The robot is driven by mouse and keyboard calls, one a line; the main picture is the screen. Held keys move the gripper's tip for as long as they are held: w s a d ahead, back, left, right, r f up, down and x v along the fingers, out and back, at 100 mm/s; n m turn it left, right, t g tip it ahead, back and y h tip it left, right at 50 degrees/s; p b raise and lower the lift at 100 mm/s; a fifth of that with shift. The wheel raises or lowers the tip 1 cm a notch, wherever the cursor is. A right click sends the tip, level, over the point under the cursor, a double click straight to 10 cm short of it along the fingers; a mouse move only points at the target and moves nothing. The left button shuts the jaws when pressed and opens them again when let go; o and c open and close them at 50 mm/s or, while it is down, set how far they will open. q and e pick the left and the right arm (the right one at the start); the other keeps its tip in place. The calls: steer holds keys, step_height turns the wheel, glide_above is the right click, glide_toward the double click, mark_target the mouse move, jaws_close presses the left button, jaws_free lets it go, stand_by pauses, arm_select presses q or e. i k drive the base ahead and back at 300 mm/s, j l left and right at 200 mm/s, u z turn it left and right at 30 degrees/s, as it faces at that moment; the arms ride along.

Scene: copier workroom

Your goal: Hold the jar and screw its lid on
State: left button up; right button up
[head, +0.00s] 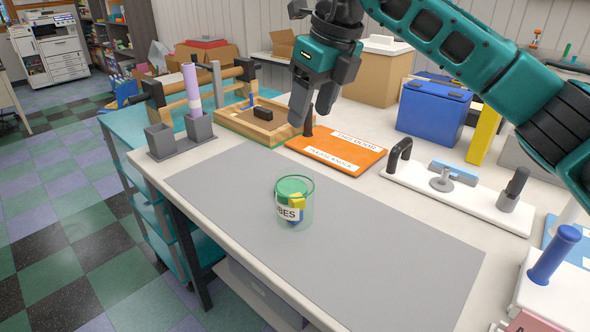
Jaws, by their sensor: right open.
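A clear jar (308,212) stands upright on the grey mat, with a white label reading "BES" on its side. Yellow and blue pieces show inside it. A round green piece (291,187) shows at the jar's mouth, within the outline of the rim. I cannot tell whether it is the lid or part of the contents, and no other lid is clear to see. My right gripper (312,110) is open and empty, pointing down above the table, behind and higher than the jar and apart from it. My left gripper is out of view.
The grey mat (380,260) is clear around the jar. Behind it lie an orange board (350,158) with labels, a wooden tray (262,130) and a white board with handles (450,196). Grey holders (160,140) stand at the left; a blue box (433,112) stands at the back right.

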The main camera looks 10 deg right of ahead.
mark_target(295, 199)
steer(key=k, duration=1)
